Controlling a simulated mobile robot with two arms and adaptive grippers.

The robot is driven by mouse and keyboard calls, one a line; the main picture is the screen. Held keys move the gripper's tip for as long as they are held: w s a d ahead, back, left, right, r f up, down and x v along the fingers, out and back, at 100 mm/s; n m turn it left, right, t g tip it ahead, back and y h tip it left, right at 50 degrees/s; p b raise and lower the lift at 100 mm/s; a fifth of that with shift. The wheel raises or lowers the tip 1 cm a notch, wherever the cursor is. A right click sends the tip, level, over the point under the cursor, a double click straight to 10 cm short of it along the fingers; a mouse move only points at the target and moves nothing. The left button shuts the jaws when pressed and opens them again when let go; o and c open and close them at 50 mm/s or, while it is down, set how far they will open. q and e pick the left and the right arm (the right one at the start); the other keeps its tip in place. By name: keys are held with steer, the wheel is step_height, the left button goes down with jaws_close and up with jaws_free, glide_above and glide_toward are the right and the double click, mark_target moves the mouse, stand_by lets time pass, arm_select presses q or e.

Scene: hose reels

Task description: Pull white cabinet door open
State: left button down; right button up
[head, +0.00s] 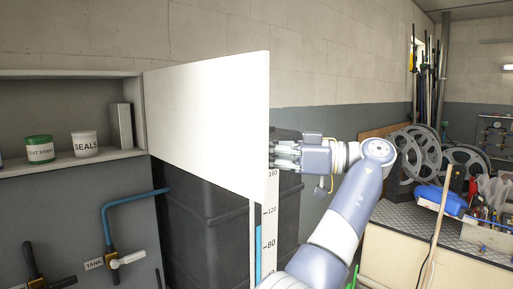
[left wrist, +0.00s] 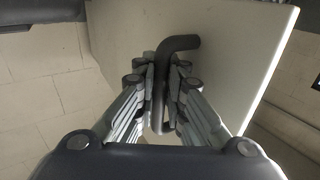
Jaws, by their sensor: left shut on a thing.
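The white cabinet door (head: 205,115) stands swung out from the wall cabinet (head: 70,74), hinged near the cabinet's right side. The cabinet's inside shows. My left gripper (head: 273,155) is at the door's outer edge, partly behind it, with its arm coming up from the bottom of the head view. In the left wrist view, my left gripper (left wrist: 163,85) is shut on the dark bar handle (left wrist: 182,43), which stands out from the pale door panel (left wrist: 235,50). The handle is hidden in the head view. My right gripper is not in view.
Jars labelled test strips (head: 40,149) and seals (head: 85,144) stand in the cabinet beside a grey box (head: 120,126). Below are a blue pipe (head: 125,203), a dark tank (head: 200,225) and a level gauge (head: 268,225). A workbench (head: 410,250) with metal reels (head: 418,150) is at right.

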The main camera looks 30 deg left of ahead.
arm_select(q)
steer(key=shift+s+f, duration=0.15)
steer(key=c, duration=1.8)
jaws_free()
steer(key=shift+o, duration=0.7)
steer(key=shift+w+d, duration=0.2)
steer(key=shift+d, duration=0.1)
steer(key=shift+s+a, duration=0.1)
steer(key=shift+a, duration=0.15)
